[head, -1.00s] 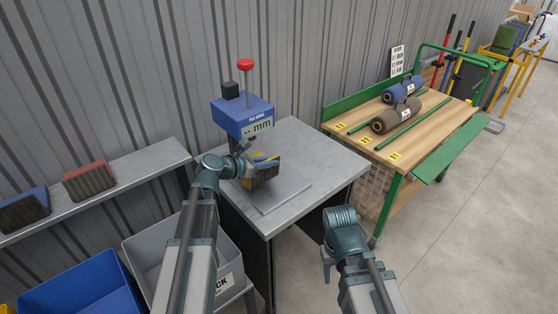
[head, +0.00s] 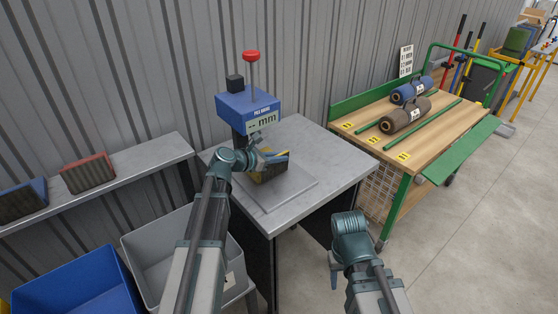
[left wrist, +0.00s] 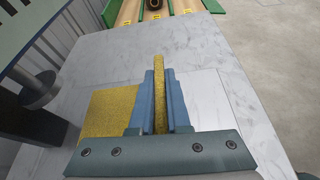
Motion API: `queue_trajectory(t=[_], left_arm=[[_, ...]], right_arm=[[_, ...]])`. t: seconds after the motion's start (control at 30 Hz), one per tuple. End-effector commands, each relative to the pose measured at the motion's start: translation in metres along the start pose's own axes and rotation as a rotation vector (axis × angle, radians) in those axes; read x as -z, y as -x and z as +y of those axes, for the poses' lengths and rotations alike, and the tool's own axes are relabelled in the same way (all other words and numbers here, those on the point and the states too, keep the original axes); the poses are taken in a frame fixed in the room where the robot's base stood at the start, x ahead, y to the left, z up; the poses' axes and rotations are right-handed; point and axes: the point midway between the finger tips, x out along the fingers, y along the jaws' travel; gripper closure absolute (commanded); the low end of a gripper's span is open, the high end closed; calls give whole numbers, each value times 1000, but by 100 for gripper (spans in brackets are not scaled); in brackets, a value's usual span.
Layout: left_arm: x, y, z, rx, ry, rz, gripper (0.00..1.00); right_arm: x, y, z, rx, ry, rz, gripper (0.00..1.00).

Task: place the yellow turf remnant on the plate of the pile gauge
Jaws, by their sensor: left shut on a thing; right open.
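The yellow turf remnant (head: 265,173) is held in my left gripper (head: 273,161) over the pile gauge's plate (head: 290,193). In the left wrist view its narrow yellow edge (left wrist: 159,94) stands between the two blue fingers (left wrist: 160,115). A broad yellow patch shows left of the fingers there; I cannot tell if it belongs to the same remnant. The pile gauge (head: 247,108) has a blue head, a display and a red knob. I cannot tell whether the remnant touches the plate. My right gripper (head: 334,275) is open, low in front of the table and away from it.
The grey table (head: 335,165) is clear right of the plate. A shelf (head: 120,180) at left bears a red-topped and a blue-topped block. Grey (head: 165,240) and blue (head: 75,285) bins stand below. A wooden bench (head: 440,133) at right holds two rolls and green rods.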

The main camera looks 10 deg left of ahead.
Motion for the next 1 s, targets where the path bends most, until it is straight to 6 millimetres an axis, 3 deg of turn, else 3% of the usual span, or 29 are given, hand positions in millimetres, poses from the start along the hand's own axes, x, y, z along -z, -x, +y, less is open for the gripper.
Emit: queue_trajectory(t=[0.2,0.23,0.4,0.77,1.0], left_arm=[[3,-1,0,0,0,0,100],[3,-1,0,0,0,0,84],[2,-1,0,0,0,0,55],[-3,1,0,0,0,0,55],[-4,47,-1,-4,1,1,55]], right_arm=[[0,-4,0,0,0,0,50],[0,-3,0,0,0,0,50],[0,-2,0,0,0,0,50],[0,4,0,0,0,0,50],[-1,22,2,0,0,0,50]])
